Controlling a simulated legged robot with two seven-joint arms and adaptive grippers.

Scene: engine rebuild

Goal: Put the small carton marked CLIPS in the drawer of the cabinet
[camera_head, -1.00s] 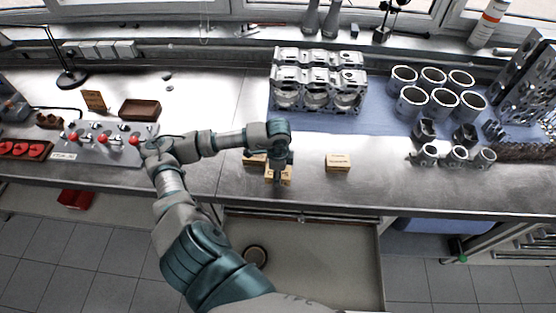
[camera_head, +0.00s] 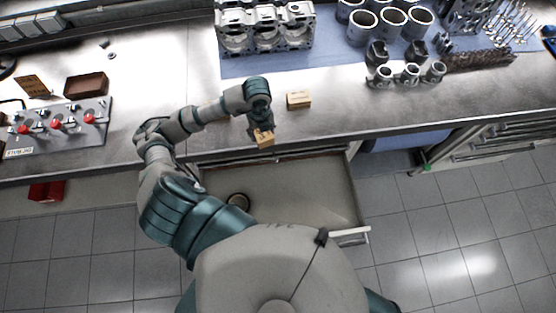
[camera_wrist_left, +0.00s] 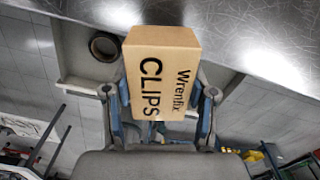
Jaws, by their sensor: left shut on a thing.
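The small carton marked CLIPS (camera_wrist_left: 160,80) is brown with black print and is held between the two fingers of my left gripper (camera_wrist_left: 162,105) in the left wrist view. In the head view the carton (camera_head: 264,138) hangs below my left gripper (camera_head: 261,130), by the bench's front edge. The drawer (camera_head: 300,190) of the cabinet is pulled out below the bench, close under the carton. A round ring-like thing (camera_head: 238,200) lies in the drawer at its left. My right gripper is not in view.
Another small carton (camera_head: 299,99) stands on the steel bench (camera_head: 340,105) to the right of my left gripper. An engine block (camera_head: 265,28) and several cylinder liners (camera_head: 392,22) stand behind on a blue mat. A switch panel (camera_head: 60,128) lies at the left.

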